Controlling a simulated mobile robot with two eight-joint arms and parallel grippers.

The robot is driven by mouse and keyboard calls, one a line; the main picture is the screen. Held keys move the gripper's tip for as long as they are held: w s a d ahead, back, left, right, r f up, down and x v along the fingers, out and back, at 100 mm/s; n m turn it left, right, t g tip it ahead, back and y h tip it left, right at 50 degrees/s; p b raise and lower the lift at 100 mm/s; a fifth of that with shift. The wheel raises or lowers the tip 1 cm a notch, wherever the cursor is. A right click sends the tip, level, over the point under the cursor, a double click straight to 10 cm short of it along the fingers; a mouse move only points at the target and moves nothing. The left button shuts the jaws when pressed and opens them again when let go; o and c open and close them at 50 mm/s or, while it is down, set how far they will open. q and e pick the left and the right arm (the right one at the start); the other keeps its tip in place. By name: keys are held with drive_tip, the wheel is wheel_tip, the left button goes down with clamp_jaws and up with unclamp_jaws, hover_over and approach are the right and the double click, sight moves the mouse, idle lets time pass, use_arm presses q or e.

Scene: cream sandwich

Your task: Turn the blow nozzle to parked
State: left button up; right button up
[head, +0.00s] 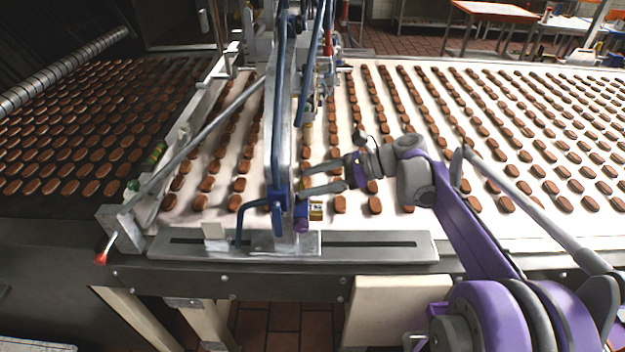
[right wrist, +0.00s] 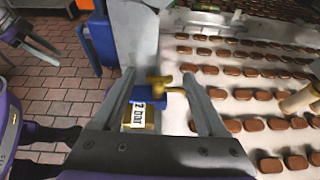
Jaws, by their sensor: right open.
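The blow nozzle is a small brass piece (right wrist: 160,83) on a blue block (right wrist: 149,95) in the right wrist view, its bent spout pointing right. In the head view the brass part is small and blurred beside the blue upright post (head: 279,150). My right gripper (head: 305,181) is open, its fingers pointing at the post. In the right wrist view its two fingers (right wrist: 157,98) stand on either side of the nozzle, apart from it as far as I can tell. My left gripper (right wrist: 42,51) shows at the upper left there, its prongs apart and empty.
A "2 bar" label (right wrist: 138,114) sits below the nozzle block. The white belt (head: 350,120) carries rows of brown biscuits behind and right of the post. A slotted metal rail (head: 385,244) runs along the front edge. A red-tipped lever (head: 102,257) stands at the left.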

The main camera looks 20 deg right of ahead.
clamp_jaws()
idle(0.3)
drive_tip(key=shift+w+n+g, duration=0.1)
drive_tip(key=shift+n+g, duration=0.3)
unclamp_jaws()
drive_tip(key=shift+d, duration=0.15)
